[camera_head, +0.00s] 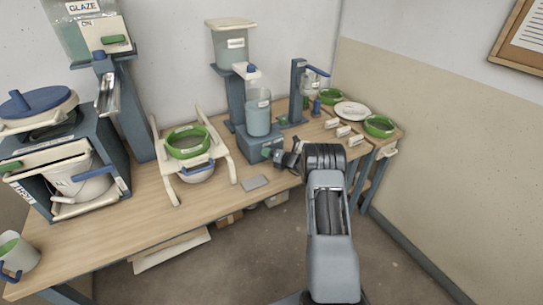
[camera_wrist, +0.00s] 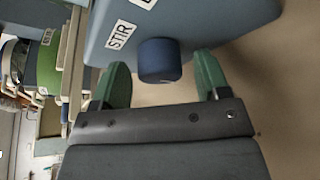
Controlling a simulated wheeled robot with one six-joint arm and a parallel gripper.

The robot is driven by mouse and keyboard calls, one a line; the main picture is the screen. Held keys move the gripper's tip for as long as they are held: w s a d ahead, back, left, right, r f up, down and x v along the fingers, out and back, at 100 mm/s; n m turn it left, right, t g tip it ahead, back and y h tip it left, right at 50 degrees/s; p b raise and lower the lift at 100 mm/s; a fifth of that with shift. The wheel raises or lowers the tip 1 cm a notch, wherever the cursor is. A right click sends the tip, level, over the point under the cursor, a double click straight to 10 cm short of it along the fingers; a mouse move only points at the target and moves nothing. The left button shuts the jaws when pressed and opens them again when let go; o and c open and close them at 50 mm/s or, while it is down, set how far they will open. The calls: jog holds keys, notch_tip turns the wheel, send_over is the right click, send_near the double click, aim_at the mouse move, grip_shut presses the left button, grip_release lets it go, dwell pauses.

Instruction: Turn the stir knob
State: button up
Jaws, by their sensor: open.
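The stir knob (camera_wrist: 160,60) is a dark blue cylinder on the face of a blue-grey box (camera_wrist: 190,25), beside a white label reading STIR (camera_wrist: 121,36). In the wrist view my gripper (camera_wrist: 160,78) is open, with one green finger on each side of the knob and a gap to each. I cannot tell whether the fingertips reach past the knob's face. In the head view my gripper (camera_head: 283,158) is at the front of the blue-grey base (camera_head: 256,150) under a clear beaker (camera_head: 258,118). The knob is hidden there.
A grey plate (camera_head: 255,183) lies on the wooden table (camera_head: 225,205) in front of the base. A white stand with a green ring (camera_head: 188,142) is to the left. Small white labelled blocks (camera_head: 343,131), a white plate (camera_head: 351,111) and green bowls (camera_head: 380,126) are to the right.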

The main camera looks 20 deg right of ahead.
jog(key=shift+c, duration=0.4)
jog(key=c, duration=0.8)
jog(key=shift+c, duration=0.2)
jog(key=shift+f+b, duration=0.15)
jog(key=shift+b, duration=0.25)
